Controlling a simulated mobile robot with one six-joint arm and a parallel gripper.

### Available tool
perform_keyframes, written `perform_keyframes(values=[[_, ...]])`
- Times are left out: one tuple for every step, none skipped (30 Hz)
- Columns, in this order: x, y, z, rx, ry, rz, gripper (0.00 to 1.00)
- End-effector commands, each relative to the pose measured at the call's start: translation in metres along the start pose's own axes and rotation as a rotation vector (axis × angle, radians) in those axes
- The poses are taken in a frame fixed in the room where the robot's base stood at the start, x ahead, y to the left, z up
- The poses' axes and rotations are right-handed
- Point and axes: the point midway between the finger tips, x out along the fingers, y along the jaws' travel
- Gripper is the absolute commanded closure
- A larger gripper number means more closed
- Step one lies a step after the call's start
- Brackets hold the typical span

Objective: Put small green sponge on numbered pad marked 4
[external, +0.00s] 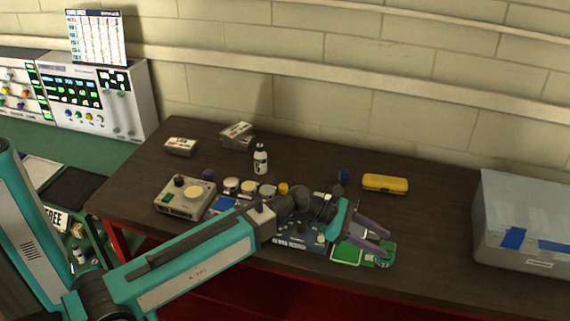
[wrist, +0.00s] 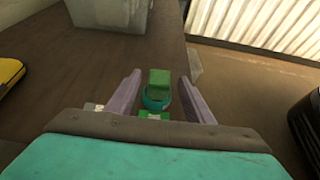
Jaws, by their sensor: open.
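My gripper (external: 387,242) is open near the front edge of the dark table, with its purple fingers pointing right. In the wrist view, a small green block that looks like the sponge (wrist: 159,77) lies between the fingertips (wrist: 160,82), with gaps on both sides. A teal rounded thing (wrist: 157,103) is just nearer than the block. Part of a green and white item (wrist: 155,115) shows nearer still. In the external view, a green pad with a pale edge (external: 346,253) lies beside the fingers. I cannot read a 4 on any pad.
A yellow case (external: 385,184) lies behind my gripper. A grey bin (external: 524,225) stands at the right. A boxy device with a round dial (external: 186,196), a white bottle (external: 260,158) and several small jars are to the left. The table between the gripper and the bin is clear.

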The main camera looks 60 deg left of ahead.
Motion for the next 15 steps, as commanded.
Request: perform_keyframes(values=[[-0.01,-0.001,-0.001,0.0,-0.001,0.003,0.52],[-0.015,0.0,-0.001,0.001,-0.001,0.003,0.52],[-0.021,-0.001,-0.001,0.001,-0.001,0.003,0.52],[-0.026,-0.001,-0.001,0.0,-0.001,0.002,0.52],[-0.031,-0.001,-0.002,0.0,0.0,0.003,0.52],[-0.037,-0.001,-0.001,0.0,-0.001,0.004,0.52],[-0.042,-0.001,-0.001,0.0,-0.001,0.003,0.52],[-0.047,-0.001,-0.001,0.0,-0.001,0.002,0.52],[-0.054,0.0,-0.001,0.0,-0.001,0.004,0.52],[-0.059,0.0,-0.001,0.0,-0.001,0.003,0.52],[-0.063,-0.001,-0.001,0.0,0.0,0.002,0.52],[-0.065,0.0,-0.003,0.0,-0.001,0.002,0.52],[-0.067,0.0,-0.003,0.001,-0.001,0.002,0.52],[-0.069,0.0,-0.003,0.001,-0.001,0.002,0.52],[-0.072,0.0,-0.003,0.001,-0.001,0.001,0.52]])
